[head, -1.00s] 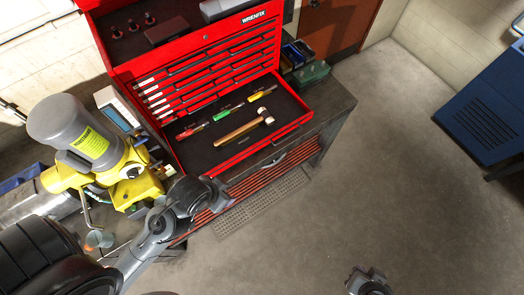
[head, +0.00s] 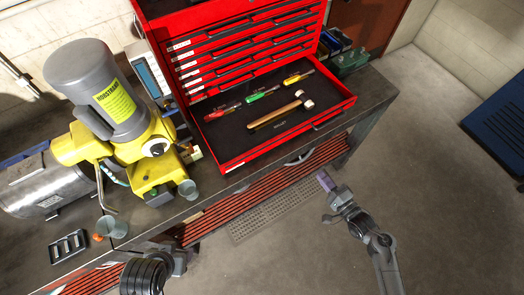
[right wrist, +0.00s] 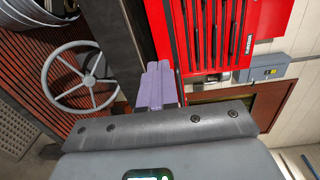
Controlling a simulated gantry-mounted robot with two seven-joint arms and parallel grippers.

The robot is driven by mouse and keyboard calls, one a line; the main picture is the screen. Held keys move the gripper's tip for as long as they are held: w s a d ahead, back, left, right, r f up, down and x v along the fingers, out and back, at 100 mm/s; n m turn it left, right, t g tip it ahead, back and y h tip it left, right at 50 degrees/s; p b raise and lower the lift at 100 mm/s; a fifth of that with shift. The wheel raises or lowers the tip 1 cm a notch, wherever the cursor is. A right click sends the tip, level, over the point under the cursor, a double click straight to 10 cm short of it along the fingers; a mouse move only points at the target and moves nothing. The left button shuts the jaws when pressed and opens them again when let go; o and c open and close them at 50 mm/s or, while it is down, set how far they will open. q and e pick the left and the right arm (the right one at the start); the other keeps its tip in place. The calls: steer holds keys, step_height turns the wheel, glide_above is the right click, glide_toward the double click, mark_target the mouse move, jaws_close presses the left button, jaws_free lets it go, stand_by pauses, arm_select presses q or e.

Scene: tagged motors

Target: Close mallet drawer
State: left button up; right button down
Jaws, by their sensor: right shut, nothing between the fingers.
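The mallet drawer (head: 231,149) is the bottom drawer of the red tool chest (head: 245,20) and is pulled open. A mallet (head: 277,116) with a wooden handle lies in it, with red, green (head: 262,94) and yellow screwdrivers behind. My right gripper (head: 325,181) is shut and empty, in front of the bench and below the drawer's right end, apart from it in the head view. Its purple fingers (right wrist: 160,85) are together in the right wrist view, where the red chest (right wrist: 215,40) stands beyond. My left gripper (head: 181,258) is low at the bench front; its fingers are unclear.
A yellow and grey machine (head: 150,150) stands left of the drawer on the bench (head: 365,95). A green box (head: 350,61) is at the right. A handwheel (right wrist: 80,80) shows in the right wrist view.

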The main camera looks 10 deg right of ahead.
steer(key=w+d+f+b, duration=0.1)
steer(key=w+b, duration=0.2)
steer(key=w, duration=0.1)
glide_toward(296, 133)
steer(key=shift+t, duration=0.4)
steer(key=x, duration=0.4)
steer(key=f+x, duration=0.1)
steer(key=x, duration=0.1)
steer(key=shift+w+a, duration=0.15)
steer(key=shift+w, duration=0.2)
